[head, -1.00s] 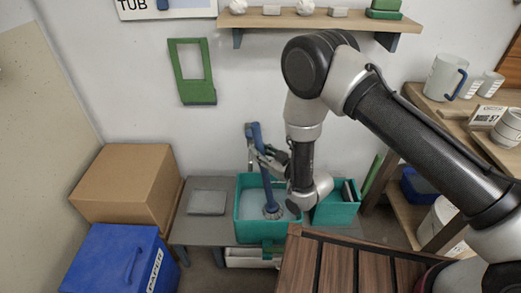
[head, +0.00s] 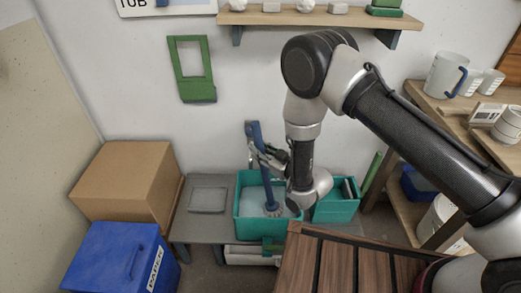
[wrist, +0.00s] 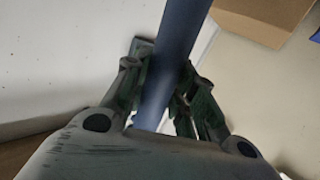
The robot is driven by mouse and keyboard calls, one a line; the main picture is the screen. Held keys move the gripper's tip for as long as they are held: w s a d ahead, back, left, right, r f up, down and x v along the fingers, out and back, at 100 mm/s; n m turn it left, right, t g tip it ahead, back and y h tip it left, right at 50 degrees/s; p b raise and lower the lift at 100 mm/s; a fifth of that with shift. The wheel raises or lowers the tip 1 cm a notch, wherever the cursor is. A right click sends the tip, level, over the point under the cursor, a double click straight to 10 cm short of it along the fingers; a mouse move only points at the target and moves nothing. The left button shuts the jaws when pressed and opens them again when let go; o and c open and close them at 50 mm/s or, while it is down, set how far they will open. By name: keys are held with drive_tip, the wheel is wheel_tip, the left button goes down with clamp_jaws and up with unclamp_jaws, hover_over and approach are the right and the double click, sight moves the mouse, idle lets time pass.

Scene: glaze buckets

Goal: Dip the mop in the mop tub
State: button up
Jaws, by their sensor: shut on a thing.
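The mop (head: 263,170) has a blue handle and a grey head, and it stands nearly upright in the head view. Its head is inside the teal mop tub (head: 240,222), at or in the pale liquid there; how deep I cannot tell. My gripper (head: 267,157) is shut on the blue handle above the tub. In the wrist view the handle (wrist: 172,62) runs between the fingers of my gripper (wrist: 163,88). The mop head is out of the wrist view.
A second teal tub (head: 338,208) stands just right of the mop tub. A grey slab (head: 208,200) lies left on the low grey bench (head: 196,229). A cardboard box (head: 122,185) and a blue bin (head: 115,262) stand further left. A wooden slatted surface (head: 335,270) is in front.

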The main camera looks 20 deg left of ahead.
drive_tip(key=shift+r, duration=0.1)
wheel_tip(320, 180, up, 22)
idle(1.0)
idle(0.9)
